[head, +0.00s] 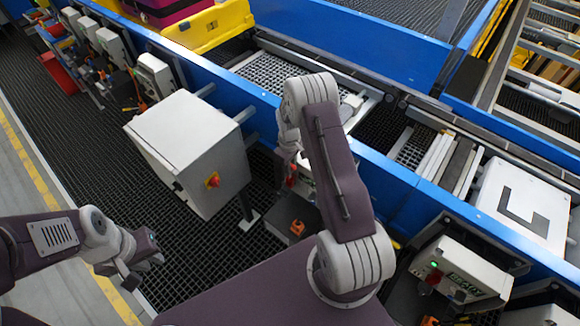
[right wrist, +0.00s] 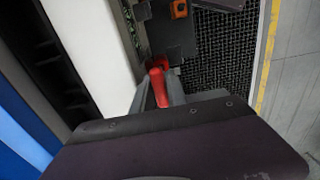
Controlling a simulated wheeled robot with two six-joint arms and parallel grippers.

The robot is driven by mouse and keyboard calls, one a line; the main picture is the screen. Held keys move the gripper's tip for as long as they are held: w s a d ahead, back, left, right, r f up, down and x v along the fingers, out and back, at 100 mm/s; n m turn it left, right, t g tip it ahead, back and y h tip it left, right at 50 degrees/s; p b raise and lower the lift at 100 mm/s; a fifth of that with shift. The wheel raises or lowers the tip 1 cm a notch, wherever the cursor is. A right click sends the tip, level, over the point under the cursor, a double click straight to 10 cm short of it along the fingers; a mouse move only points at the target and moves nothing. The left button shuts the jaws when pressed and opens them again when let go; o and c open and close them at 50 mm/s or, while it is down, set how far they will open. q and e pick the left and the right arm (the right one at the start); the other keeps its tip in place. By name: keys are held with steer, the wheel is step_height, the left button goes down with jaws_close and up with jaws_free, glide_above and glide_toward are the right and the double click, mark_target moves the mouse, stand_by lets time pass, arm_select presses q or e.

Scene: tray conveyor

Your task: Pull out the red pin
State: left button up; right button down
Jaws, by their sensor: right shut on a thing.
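The red pin (right wrist: 158,88) shows in the right wrist view between the fingers of my right gripper (right wrist: 160,80), which is shut on it. In the head view my right gripper (head: 289,168) points down beside the blue conveyor side, mostly behind my right arm. A small red part of the pin (head: 292,180) shows just below it there. Whether the pin is still seated is hidden. My left gripper (head: 138,262) hangs at the lower left of the head view, away from the pin, above the dark grating. Its jaw opening cannot be made out.
A white control box (head: 180,140) with a red knob stands left of my right gripper. The blue conveyor rail (head: 400,180) runs diagonally behind. A dark box with an orange part (head: 296,228) sits below the gripper. Dark floor grating (head: 90,140) is open at left.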

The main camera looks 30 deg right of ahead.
steer(key=shift+r+p, duration=0.3)
steer(key=shift+r, duration=0.25)
steer(key=shift+r+p, duration=1.45)
steer(key=shift+r, duration=0.65)
steer(key=shift+f, duration=0.1)
